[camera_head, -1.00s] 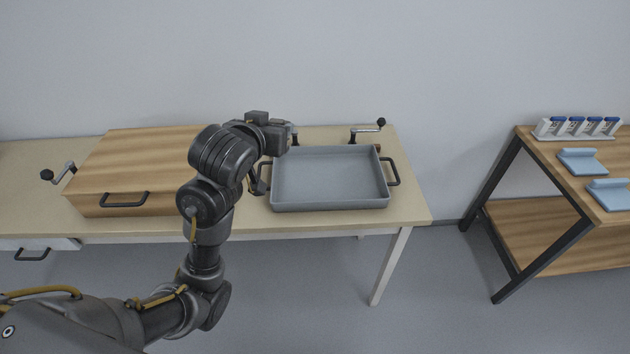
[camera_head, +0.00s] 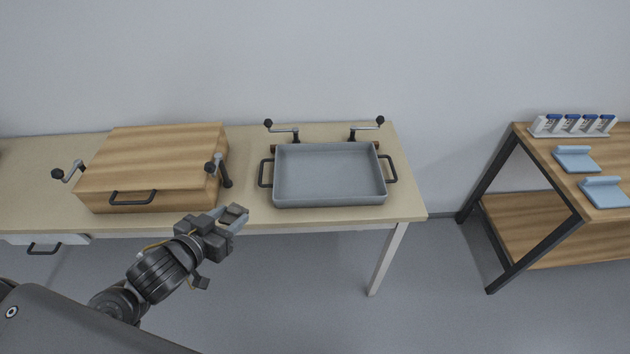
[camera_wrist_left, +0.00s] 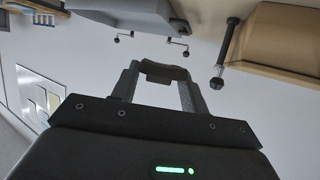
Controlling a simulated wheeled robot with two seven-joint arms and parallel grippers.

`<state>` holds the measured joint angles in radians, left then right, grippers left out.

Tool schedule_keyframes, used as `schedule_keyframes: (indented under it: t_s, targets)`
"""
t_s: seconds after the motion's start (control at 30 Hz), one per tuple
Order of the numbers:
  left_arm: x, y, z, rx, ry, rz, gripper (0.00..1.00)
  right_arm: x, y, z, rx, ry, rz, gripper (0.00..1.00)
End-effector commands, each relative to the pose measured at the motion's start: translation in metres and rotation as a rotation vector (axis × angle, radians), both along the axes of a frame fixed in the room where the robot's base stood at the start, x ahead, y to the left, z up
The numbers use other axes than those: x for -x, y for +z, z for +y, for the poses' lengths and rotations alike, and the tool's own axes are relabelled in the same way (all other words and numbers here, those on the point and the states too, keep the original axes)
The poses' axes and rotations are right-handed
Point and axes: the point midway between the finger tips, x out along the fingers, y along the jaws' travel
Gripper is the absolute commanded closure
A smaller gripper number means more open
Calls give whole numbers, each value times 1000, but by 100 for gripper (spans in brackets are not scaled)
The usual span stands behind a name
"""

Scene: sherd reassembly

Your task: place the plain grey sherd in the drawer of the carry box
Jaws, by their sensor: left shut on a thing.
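My left gripper (camera_head: 236,217) is in front of the table's front edge, to the right of the wooden box. It is shut on a small dark grey piece, the grey sherd (camera_wrist_left: 165,72), which shows between the fingertips in the left wrist view. The sherd's surface is too dark to tell any marking. The carry box appears to be the wooden box (camera_head: 155,155) on the table's left, with a black handle (camera_head: 132,197) on its front. No open drawer shows in it. My right gripper is not in view.
A grey tray (camera_head: 330,178) with side handles stands on the table (camera_head: 405,205). Cranks (camera_head: 285,131) stand behind the tray and beside the box. A white drawer front (camera_head: 45,240) sits under the table's left. A wooden shelf unit (camera_head: 540,170) with blue items stands right.

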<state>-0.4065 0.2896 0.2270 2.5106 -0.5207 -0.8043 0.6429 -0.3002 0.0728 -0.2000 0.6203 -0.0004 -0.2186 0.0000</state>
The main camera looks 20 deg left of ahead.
Motion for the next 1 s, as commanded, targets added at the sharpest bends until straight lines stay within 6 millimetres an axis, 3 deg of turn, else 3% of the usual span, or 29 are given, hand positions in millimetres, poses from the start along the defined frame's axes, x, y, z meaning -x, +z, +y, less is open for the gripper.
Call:
schedule_keyframes:
  t_s: [0.13,0.23,0.53,0.7,1.0]
  targets:
    - [-4,-3,0,-1,1,-2,78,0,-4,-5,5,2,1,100]
    - [-18,-12,3,-1,1,-3,78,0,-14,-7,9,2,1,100]
    - [-94,-42,11,4,4,0,78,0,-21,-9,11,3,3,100]
    - [-119,-76,14,4,3,2,78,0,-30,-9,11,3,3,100]
    - [-135,-94,16,0,2,0,78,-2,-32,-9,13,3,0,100]
